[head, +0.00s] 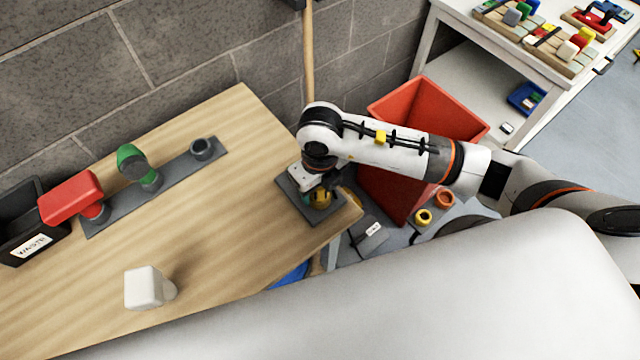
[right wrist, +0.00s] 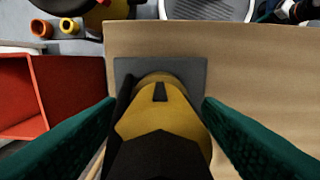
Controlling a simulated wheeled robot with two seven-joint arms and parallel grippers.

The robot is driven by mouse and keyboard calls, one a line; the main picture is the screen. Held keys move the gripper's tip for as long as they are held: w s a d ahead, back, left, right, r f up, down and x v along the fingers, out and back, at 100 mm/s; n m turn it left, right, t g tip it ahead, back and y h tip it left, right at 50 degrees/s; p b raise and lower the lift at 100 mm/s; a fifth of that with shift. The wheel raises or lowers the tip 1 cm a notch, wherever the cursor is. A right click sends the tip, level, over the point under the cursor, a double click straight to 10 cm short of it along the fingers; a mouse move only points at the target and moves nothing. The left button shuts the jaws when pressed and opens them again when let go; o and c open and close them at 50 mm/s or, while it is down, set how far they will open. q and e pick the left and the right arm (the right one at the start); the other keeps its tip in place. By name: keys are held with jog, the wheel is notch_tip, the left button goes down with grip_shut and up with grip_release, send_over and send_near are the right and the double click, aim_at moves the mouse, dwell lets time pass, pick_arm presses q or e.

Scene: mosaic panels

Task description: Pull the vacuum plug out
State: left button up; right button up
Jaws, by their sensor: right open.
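A yellow and black piece, which looks like the vacuum plug (head: 321,199), stands on a dark grey square plate (head: 296,203) near the table's right corner. In the right wrist view the plug (right wrist: 165,125) rises between my green finger pads, with the plate (right wrist: 190,72) beneath. My right gripper (right wrist: 158,102) is open around it, with a finger on each side and a visible gap at the right finger. In the head view the wrist of my right arm hides much of the plug. My left gripper is not in view.
A grey rack (head: 115,205) on the wooden table (head: 225,240) holds a red piece (head: 70,198) and a green piece (head: 131,160). A waste bin (head: 35,235) stands far left, a white block (head: 145,288) in front. A red bin (head: 395,170) stands beyond the table's right edge.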

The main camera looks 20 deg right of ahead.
dwell(0.6)
jog(key=c, duration=1.3)
jog(key=shift+r+p, duration=2.05)
jog(key=shift+r, duration=1)
jog(key=shift+r, duration=0.1)
jog(key=shift+s+r+p, duration=0.1)
jog(key=shift+r+p, duration=1.7)
jog(key=shift+r, duration=0.8)
